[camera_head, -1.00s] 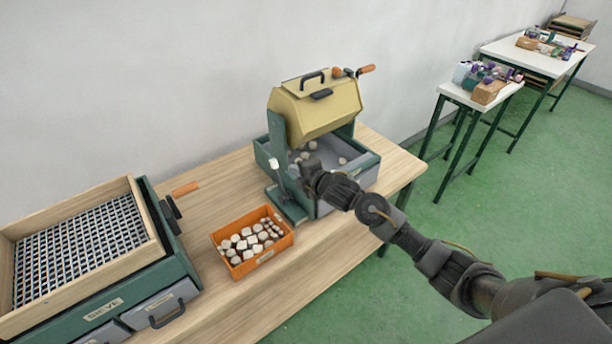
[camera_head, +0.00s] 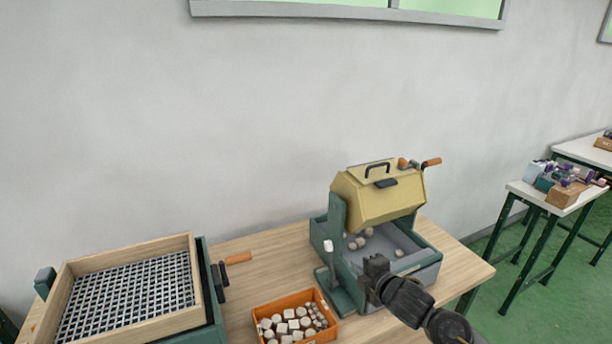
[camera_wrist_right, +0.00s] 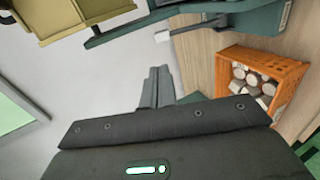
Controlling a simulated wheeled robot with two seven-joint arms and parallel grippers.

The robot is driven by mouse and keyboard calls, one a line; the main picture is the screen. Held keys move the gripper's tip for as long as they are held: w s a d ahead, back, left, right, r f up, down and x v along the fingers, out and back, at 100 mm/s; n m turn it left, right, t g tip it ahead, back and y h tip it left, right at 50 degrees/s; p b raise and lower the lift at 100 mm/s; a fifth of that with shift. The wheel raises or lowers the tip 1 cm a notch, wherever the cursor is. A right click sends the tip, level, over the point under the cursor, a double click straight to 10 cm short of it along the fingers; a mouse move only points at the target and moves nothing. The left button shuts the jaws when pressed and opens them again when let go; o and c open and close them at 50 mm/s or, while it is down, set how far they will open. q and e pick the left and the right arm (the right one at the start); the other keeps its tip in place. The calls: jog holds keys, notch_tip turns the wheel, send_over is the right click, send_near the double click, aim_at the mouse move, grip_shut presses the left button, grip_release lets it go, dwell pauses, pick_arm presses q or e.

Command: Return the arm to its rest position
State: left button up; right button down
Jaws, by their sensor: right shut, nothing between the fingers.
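My right gripper (camera_head: 374,268) is in front of the tumbler machine's grey tray at the right of the table. It is shut and empty. In the right wrist view its two fingers (camera_wrist_right: 157,85) lie side by side with nothing between them. My right arm comes in from the bottom right in the head view. My left gripper is not in view.
A yellow drum (camera_head: 378,198) hangs in a green frame above a grey tray (camera_head: 415,262) holding several pale pieces. An orange bin (camera_head: 333,328) of pale pieces sits left of my gripper. A sieve box (camera_head: 190,262) stands at the left. Bare wood (camera_head: 275,268) lies between them.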

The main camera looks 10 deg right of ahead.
jog(key=s+d+f+m+g+h, duration=0.1)
jog(key=s+d+f+m+g, duration=0.3)
jog(key=s, duration=0.9)
jog(key=s+a+f+m+g+h, duration=0.1)
jog(key=s+f+m+g+h, duration=0.1)
jog(key=s+f+m, duration=0.65)
jog(key=s+d+f+m+g+h, duration=0.15)
jog(key=s+m+g, duration=0.35)
jog(key=s, duration=1.1)
notch_tip(320, 180, down, 29)
jog(key=s+m+b, duration=0.1)
jog(key=s+b, duration=0.1)
jog(key=s+d+f+g+b, duration=0.1)
jog(key=s+d+f, duration=0.1)
jog(key=s+f, duration=1.4)
jog(key=shift+d+f, duration=0.4)
jog(key=shift+f, duration=0.05)
